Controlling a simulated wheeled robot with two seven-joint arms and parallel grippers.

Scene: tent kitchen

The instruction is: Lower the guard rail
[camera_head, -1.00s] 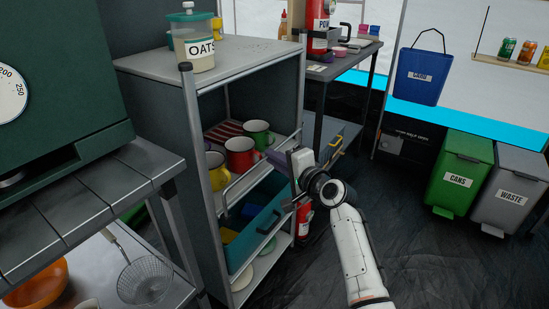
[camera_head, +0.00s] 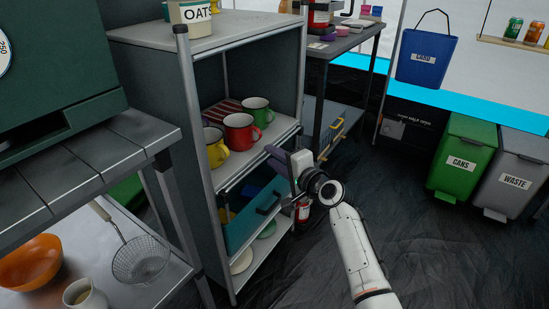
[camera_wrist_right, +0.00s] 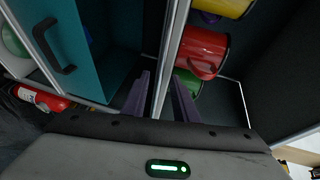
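The guard rail (camera_head: 238,176) is a thin metal bar on the front of the grey shelf unit. It sits low, at or just below the front edge of the mug shelf, and no longer crosses the mugs. My right gripper (camera_head: 276,160) is at the rail's right part. In the right wrist view its two purple fingers (camera_wrist_right: 160,98) stand apart, on either side of a silver bar (camera_wrist_right: 170,60) that looks like the rail or shelf edge; contact is unclear. My left gripper is out of view.
Red (camera_head: 240,132), yellow (camera_head: 215,147) and green (camera_head: 257,112) mugs stand on the shelf. A teal drawer (camera_head: 240,230) with a dark handle lies below. A fire extinguisher (camera_head: 302,212) stands by the unit's right side. The dark floor (camera_head: 320,270) at right is clear.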

